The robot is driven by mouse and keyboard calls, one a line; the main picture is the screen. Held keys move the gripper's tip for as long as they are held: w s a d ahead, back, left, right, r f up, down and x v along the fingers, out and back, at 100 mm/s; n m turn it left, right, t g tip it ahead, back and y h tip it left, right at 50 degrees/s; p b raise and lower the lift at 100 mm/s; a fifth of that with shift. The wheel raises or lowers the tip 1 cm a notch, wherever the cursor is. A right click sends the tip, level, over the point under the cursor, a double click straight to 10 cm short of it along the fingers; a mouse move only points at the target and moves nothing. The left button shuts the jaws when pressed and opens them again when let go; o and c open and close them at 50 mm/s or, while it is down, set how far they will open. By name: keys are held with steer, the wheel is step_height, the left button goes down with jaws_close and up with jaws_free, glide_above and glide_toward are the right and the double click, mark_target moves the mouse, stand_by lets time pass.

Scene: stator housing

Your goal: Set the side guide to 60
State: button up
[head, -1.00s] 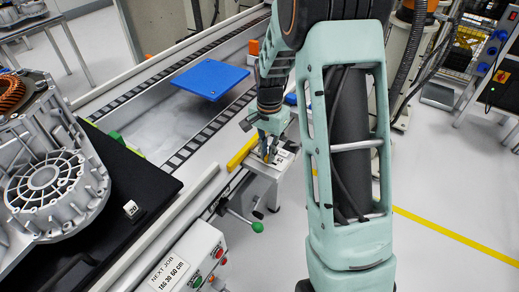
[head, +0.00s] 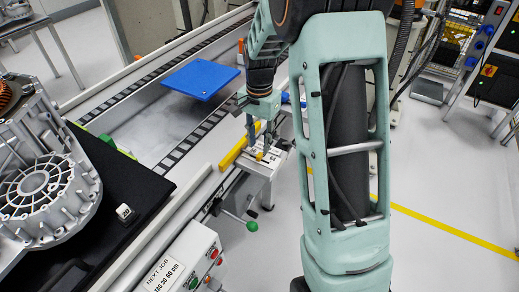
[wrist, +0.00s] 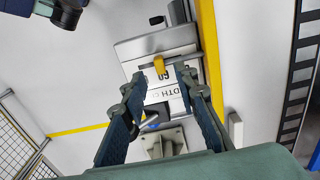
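The side guide is a long yellow bar (head: 240,146) along the conveyor's near edge; it also runs down the wrist view (wrist: 209,60). Beside it, a metal bracket (wrist: 150,42) carries a small yellow tab (wrist: 159,66), which also shows in the head view (head: 259,156). A white scale plate (wrist: 170,92) under the tab has upside-down lettering; a number that looks like 60 sits right by the tab's tip. My gripper (wrist: 158,80) is open and empty over the plate, its fingers on either side of the tab and apart from it. It hangs above the bracket in the head view (head: 258,147).
A lever with a green knob (head: 252,226) sticks out below the bracket. A control box (head: 185,262) with a NEXT JOB card, partly legible with "60 cm", stands at the front. A blue plate (head: 200,79) lies on the conveyor. A metal housing (head: 45,180) stands on the black bench at left.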

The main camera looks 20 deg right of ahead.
step_height(320, 180, up, 8)
steer(key=shift+f, duration=0.2)
stand_by(0.6)
